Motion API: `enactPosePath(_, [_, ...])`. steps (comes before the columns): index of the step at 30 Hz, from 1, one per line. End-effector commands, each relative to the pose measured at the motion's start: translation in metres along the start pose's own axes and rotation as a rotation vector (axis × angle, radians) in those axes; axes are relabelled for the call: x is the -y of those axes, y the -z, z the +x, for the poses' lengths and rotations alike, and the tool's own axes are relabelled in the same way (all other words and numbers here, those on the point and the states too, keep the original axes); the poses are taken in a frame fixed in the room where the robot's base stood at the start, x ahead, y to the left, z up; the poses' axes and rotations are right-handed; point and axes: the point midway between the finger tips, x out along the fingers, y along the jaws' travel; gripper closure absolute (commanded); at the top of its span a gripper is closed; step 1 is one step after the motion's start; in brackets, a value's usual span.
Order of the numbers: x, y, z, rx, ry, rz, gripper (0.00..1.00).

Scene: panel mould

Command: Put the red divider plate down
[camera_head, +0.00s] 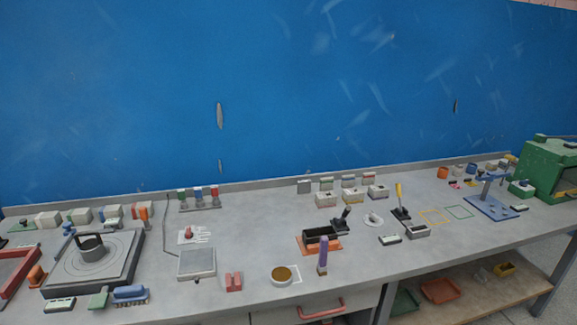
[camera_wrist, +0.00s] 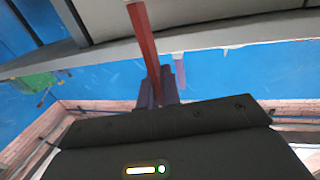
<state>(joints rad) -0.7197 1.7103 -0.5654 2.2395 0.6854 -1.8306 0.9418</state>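The red divider plate (camera_wrist: 146,40) shows edge-on in the wrist view as a long, narrow red strip. Its lower end runs in between the dark fingers of my gripper (camera_wrist: 157,94). The fingers look shut on it, and the exact contact is partly hidden by the gripper body. The plate is in front of a grey bench edge and the blue wall, and I cannot tell how far it is from any surface. My gripper and the held plate do not show in the head view.
The grey bench (camera_head: 250,235) runs along the blue wall. A round mould on a dark base (camera_head: 92,262) stands left, a black box (camera_head: 320,234) on an orange base in the middle, a green machine (camera_head: 548,168) at right. Bare patches lie between them.

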Motion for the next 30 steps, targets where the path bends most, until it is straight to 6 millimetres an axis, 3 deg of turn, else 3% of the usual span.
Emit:
enactPosePath(3, [-0.001, -0.019, -0.017, 0.003, -0.001, -0.002, 1.0])
enactPosePath(6, [-0.001, -0.025, -0.022, 0.0, -0.004, -0.002, 1.0])
enactPosePath(30, [-0.001, -0.024, -0.022, -0.002, -0.003, -0.001, 1.0])
